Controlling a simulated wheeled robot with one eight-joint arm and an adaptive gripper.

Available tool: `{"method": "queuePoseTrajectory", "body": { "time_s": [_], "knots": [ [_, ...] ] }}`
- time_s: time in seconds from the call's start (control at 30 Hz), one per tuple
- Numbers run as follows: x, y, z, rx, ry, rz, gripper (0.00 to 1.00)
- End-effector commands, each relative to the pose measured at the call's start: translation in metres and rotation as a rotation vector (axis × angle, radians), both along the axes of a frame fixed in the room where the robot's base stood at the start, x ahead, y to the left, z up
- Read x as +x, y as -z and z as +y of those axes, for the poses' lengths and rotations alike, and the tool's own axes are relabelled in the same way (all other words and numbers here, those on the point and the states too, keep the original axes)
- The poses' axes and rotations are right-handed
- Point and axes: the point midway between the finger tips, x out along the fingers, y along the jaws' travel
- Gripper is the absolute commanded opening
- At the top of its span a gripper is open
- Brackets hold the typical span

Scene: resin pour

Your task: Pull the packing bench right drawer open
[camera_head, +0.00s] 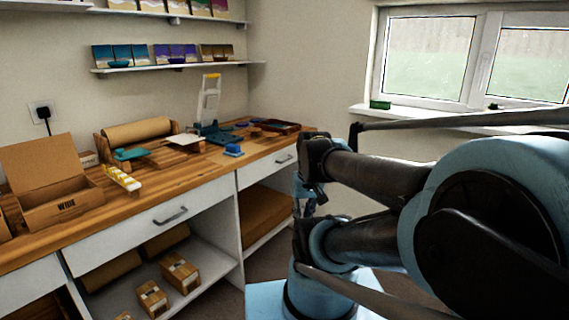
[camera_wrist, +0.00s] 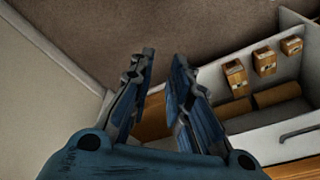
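The packing bench (camera_head: 130,212) runs along the left wall and has white drawer fronts under a wooden top. Its right drawer (camera_head: 262,170) looks shut; its metal bar handle (camera_head: 285,160) lies left of my arm. My gripper (camera_wrist: 164,56) is open and empty in the wrist view, its two blue-black fingers apart. In the head view it is mostly hidden behind my arm, close to the right end of the drawer front. In the wrist view my gripper covers most of the right drawer area, and its handle is not visible there.
The middle drawer (camera_head: 130,230) with its handle (camera_head: 170,215) looks shut; the handle also shows in the wrist view (camera_wrist: 302,131). Cartons (camera_head: 180,272) stand on the shelf below. A large brown box (camera_head: 265,215) sits under the right drawer. Floor in front is clear.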

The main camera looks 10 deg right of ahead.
Motion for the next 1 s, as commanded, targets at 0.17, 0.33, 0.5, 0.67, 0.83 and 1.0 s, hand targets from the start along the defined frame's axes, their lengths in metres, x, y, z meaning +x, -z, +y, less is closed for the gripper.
{"method": "queuePoseTrajectory", "body": {
  "time_s": [0.17, 0.33, 0.5, 0.67, 0.83, 1.0],
  "knots": [
    [0.034, -0.018, 0.012, 0.095, 0.047, -0.005, 0.17],
    [0.069, -0.031, 0.02, 0.188, 0.093, -0.014, 0.17],
    [0.106, -0.042, 0.025, 0.28, 0.137, -0.026, 0.17],
    [0.143, -0.05, 0.025, 0.366, 0.18, -0.04, 0.17],
    [0.183, -0.057, 0.021, 0.457, 0.224, -0.058, 0.17],
    [0.224, -0.06, 0.014, 0.548, 0.266, -0.079, 0.17]
  ]
}}
